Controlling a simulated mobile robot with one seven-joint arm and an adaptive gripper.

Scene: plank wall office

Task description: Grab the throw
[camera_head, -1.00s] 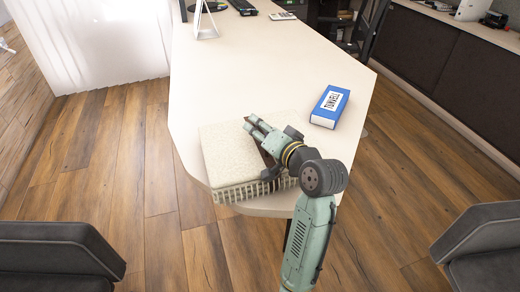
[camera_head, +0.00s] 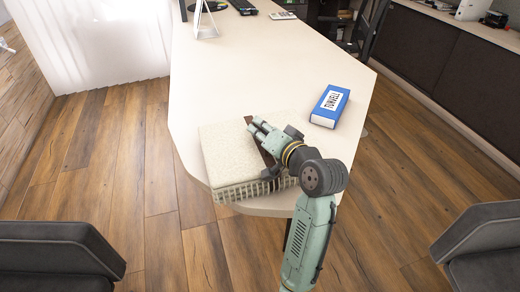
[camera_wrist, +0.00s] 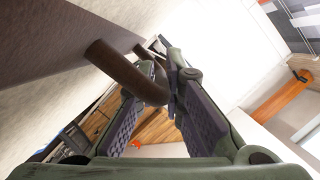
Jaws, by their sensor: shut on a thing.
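The throw (camera_head: 225,155) is a folded cream blanket with a fringe along its front side. It lies flat at the near end of the table, and its right part is partly hidden by my arm. A dark brown strap or handle runs over it beside my gripper. My gripper (camera_head: 256,126) is low over the throw's right half. In the wrist view, the rounded brown handle (camera_wrist: 125,70) passes between my gripper's fingers (camera_wrist: 168,78), which are closed on it. A pale surface, apparently the throw (camera_wrist: 50,45), fills the upper left there.
A blue box (camera_head: 330,106) with a white label lies on the table (camera_head: 250,70) to the right of my gripper. A stand, keyboard and calculator are at the far end. The table's middle is clear. Dark chairs (camera_head: 55,250) stand at both near corners.

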